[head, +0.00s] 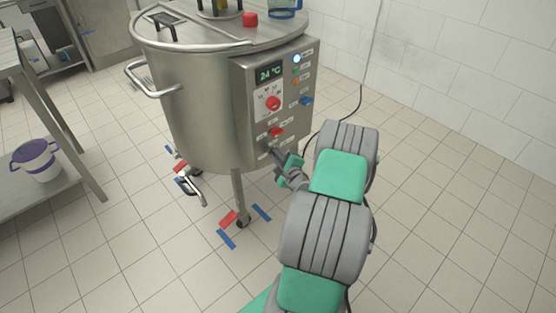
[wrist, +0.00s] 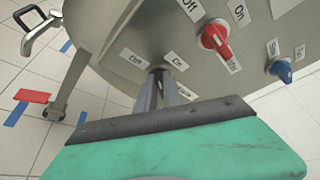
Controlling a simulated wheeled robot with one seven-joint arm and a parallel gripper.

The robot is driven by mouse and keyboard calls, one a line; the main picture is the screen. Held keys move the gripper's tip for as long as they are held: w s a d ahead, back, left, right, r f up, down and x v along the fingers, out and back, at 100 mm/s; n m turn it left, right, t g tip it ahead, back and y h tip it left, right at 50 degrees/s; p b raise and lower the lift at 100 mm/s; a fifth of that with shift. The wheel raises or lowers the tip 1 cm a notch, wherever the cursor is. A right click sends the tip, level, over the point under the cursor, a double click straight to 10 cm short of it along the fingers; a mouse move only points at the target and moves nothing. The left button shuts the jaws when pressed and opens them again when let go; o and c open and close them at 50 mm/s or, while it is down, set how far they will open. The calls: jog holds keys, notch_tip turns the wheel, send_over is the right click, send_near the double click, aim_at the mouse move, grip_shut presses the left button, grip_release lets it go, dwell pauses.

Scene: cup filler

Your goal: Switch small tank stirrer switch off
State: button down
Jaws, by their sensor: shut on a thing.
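A round steel tank (head: 200,100) carries a control panel (head: 252,110) on its right side, with a display reading 24 °C. My gripper (head: 274,153) is at the panel's lower edge. In the wrist view its two fingers (wrist: 157,88) are close together, shut on a small dark switch (wrist: 157,70) between an "Off" label on the left and an "On" label on the right. The fingers hide most of this switch, so its setting cannot be told. A red knob (wrist: 215,37) with its own Off and On labels is just above right and apart from the fingers.
A tap-like handle (head: 193,186) and a tank leg (head: 239,195) are below the tank. A shelf with a white bucket (head: 36,160) stands at left. Floor at right is clear.

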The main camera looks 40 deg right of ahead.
jog(key=n+t+h+b, duration=0.1)
jog(key=n+b, duration=0.1)
jog(key=b, duration=0.3)
jog(key=f+n+b, duration=0.1)
jog(key=n+b, duration=0.2)
jog(key=b, duration=0.2)
jog(key=shift+a+f+n+t+h, duration=0.1)
jog(key=shift+n+t+h, duration=0.2)
jog(key=shift+t+h, duration=0.1)
jog(key=c, duration=1.5)
grip_release()
jog(key=shift+s, duration=0.1)
